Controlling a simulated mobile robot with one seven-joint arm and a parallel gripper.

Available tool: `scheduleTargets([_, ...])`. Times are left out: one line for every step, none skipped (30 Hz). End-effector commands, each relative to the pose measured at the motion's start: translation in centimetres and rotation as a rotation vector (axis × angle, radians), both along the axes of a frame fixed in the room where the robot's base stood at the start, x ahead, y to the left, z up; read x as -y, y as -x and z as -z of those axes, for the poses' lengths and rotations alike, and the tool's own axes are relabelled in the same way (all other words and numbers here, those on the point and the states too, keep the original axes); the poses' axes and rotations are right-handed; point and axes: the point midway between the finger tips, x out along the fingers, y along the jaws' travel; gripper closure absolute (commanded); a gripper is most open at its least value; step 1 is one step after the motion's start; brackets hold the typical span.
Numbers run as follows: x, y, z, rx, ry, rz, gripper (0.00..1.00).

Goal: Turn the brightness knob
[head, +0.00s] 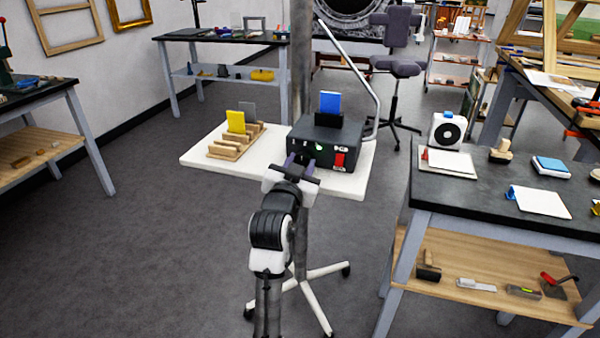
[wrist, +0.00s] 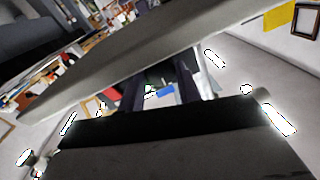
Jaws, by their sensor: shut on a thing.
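A black box (head: 350,136) stands on a white board, with a blue card (head: 330,102) in a black holder on top. Its front face shows a small green light (head: 319,148) and a red switch (head: 339,160). My gripper (head: 302,158) is at the left part of that front face, its dark fingers pointing at the box. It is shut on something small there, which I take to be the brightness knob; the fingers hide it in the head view. In the wrist view, my gripper (wrist: 158,92) shows both fingers, but the knob is not clear.
A wooden rack (head: 235,144) with a yellow card (head: 236,121) and a grey card stands left of the box on the white board (head: 205,158). A metal pole and stand are close by my arm. A dark workbench (head: 450,195) is on the right. The floor at left is clear.

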Motion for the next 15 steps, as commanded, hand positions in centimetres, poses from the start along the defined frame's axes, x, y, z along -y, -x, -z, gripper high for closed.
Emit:
scheduleTargets([-0.02, 0.02, 0.46, 0.011, -0.031, -0.001, 0.89])
scheduleTargets([-0.02, 0.01, 0.46, 0.017, -0.051, -0.001, 0.89])
scheduleTargets([-0.01, 0.01, 0.43, 0.025, -0.076, -0.001, 0.89])
scheduleTargets([-0.01, 0.01, 0.42, 0.031, -0.095, 0.0, 0.89])
scheduleTargets([0.0, 0.01, 0.42, 0.037, -0.111, 0.0, 0.89])
scheduleTargets([0.0, 0.01, 0.41, 0.043, -0.133, 0.0, 0.89])
scheduleTargets([0.01, 0.01, 0.4, 0.048, -0.149, -0.001, 0.89])
scheduleTargets([0.01, 0.02, 0.38, 0.053, -0.164, -0.001, 0.89])
scheduleTargets([0.01, 0.02, 0.34, 0.058, -0.181, -0.001, 0.89])
scheduleTargets([0.01, 0.02, 0.33, 0.063, -0.194, -0.001, 0.89])
scheduleTargets([0.02, 0.02, 0.31, 0.065, -0.204, -0.001, 0.89])
scheduleTargets([0.02, 0.02, 0.31, 0.069, -0.217, -0.001, 0.89])
scheduleTargets([0.02, 0.02, 0.3, 0.072, -0.226, 0.0, 0.89])
scheduleTargets([0.02, 0.02, 0.29, 0.074, -0.234, 0.0, 0.89])
scheduleTargets([0.01, 0.02, 0.27, 0.076, -0.242, 0.0, 0.89])
